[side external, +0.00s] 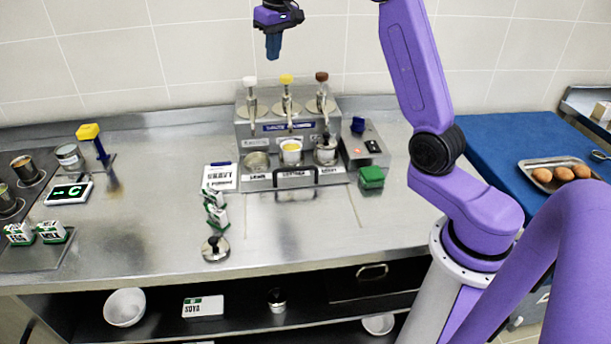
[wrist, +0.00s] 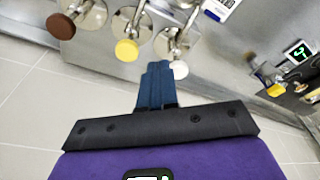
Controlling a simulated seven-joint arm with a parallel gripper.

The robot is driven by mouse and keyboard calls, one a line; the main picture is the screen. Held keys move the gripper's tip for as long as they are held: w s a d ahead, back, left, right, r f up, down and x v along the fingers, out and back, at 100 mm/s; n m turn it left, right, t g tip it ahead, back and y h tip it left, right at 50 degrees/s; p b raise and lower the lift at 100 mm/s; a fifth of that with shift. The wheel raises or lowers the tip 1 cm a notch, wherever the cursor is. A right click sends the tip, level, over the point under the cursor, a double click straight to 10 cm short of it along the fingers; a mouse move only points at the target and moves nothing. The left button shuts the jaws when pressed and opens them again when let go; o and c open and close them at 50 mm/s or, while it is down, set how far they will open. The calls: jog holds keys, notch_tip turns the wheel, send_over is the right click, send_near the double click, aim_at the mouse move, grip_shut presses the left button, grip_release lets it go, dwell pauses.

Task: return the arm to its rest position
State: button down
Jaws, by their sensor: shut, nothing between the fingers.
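My gripper (side external: 273,46) is purple with dark blue fingers. In the side external view it hangs high in front of the tiled wall, above the pump dispenser unit (side external: 261,130), clear of everything. In the wrist view the blue fingers (wrist: 155,85) are together with nothing between them. The dispenser's brown knob (wrist: 61,26), yellow knob (wrist: 127,50) and white knob (wrist: 180,69) show beyond the fingers there.
The steel counter (side external: 130,230) has free room at its front. A green block (side external: 371,177) sits right of the dispenser. A yellow-topped stand (side external: 89,132) is at left. A tray (side external: 540,168) of brown round items lies on the blue surface.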

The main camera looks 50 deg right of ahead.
jog(key=s+a+f+n+g, duration=0.1)
jog(key=s+a+f+n, duration=0.15)
jog(key=s+a, duration=0.6)
jog(key=s+a+f+n, duration=0.1)
jog(key=s+a+n, duration=0.3)
jog(key=s+a, duration=0.5)
jog(key=s+f+n, duration=0.3)
jog(key=s+n, duration=0.1)
jog(key=s, duration=0.8)
jog(key=s+f+n, duration=0.3)
jog(key=s+f, duration=0.1)
jog(key=s, duration=0.8)
jog(key=shift+f+n+g+y, duration=0.3)
jog(key=shift+n+g, duration=0.05)
jog(key=shift+g, duration=0.05)
jog(key=c, duration=1.8)
grip_release()
jog(key=shift+w+d, duration=0.1)
